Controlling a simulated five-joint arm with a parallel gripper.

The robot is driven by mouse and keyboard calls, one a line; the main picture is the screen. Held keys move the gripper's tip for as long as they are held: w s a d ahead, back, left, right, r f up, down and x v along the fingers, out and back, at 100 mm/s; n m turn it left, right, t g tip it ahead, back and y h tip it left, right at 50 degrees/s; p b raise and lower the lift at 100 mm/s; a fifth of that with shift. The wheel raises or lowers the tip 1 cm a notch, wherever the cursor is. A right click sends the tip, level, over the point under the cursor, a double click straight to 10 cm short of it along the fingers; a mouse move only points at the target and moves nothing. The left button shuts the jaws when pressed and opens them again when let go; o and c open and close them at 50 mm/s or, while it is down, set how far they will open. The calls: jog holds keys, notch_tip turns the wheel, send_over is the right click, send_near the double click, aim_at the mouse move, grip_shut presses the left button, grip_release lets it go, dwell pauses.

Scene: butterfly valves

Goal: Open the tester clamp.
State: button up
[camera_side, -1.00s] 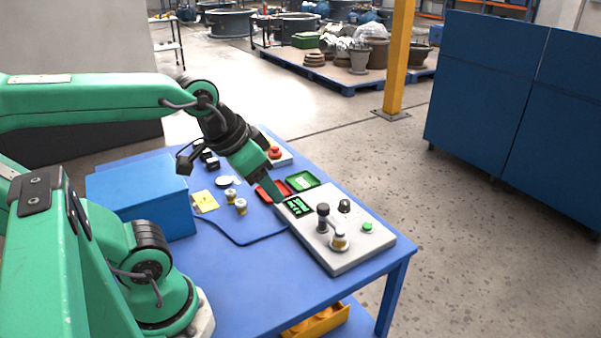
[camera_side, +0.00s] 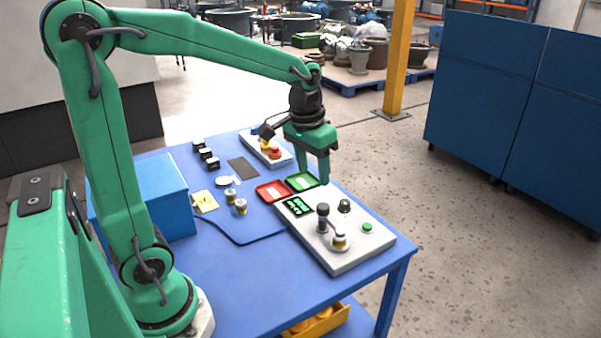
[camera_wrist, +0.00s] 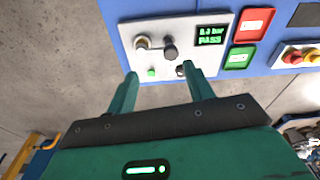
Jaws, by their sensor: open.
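The tester (camera_side: 335,262) is a pale grey box on the blue table, with a lit green display (camera_side: 298,206). Its black-knobbed clamp handle (camera_side: 323,218) stands upright beside a small brass-and-white valve (camera_side: 339,241) seated on the box. In the wrist view the display (camera_wrist: 211,35) reads PASS, and the clamp knob (camera_wrist: 170,52) shows close to the valve (camera_wrist: 142,42). My gripper (camera_side: 318,180) points down above the table's far right edge, beyond the clamp. It is open with nothing between the fingers; both fingers (camera_wrist: 160,78) show in the wrist view. Whether the clamp grips the valve is unclear.
The tester also has a black dial (camera_side: 344,205) and a green button (camera_side: 367,227). Red (camera_side: 272,191) and green (camera_side: 302,181) trays lie behind it. Two loose valves (camera_side: 240,206) stand left, near a blue box (camera_side: 140,195). A control box (camera_side: 268,151) sits at the back.

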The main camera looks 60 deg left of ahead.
jog(key=g, duration=0.2)
send_over(323, 206)
jog(key=shift+n, duration=0.3)
notch_tip(323, 206, down, 5)
jog(key=shift+w+f, duration=0.1)
jog(key=shift+f, duration=3.85)
grip_shut()
